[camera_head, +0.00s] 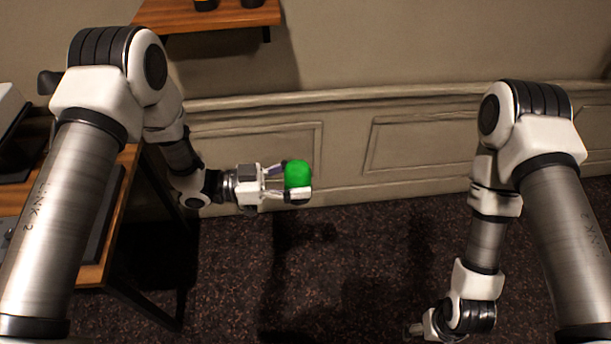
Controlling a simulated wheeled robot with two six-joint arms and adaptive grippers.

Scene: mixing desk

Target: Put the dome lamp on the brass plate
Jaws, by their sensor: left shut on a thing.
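The dome lamp (298,174) shows as a bright green rounded dome with a pale lower part. My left gripper (288,180) is shut on the lamp and holds it in the air over the dark floor, in front of the wall. My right gripper (418,330) is low at the bottom of the view, far from the lamp. It is small and partly hidden by its own wrist, so its jaws cannot be made out. I cannot see the brass plate in this view.
A wooden desk (93,272) with dark items on it stands at the left edge, partly behind my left arm. A wooden shelf (225,17) with dark objects hangs on the wall at the top. The panelled wall (420,145) runs across the back. The floor between my arms is clear.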

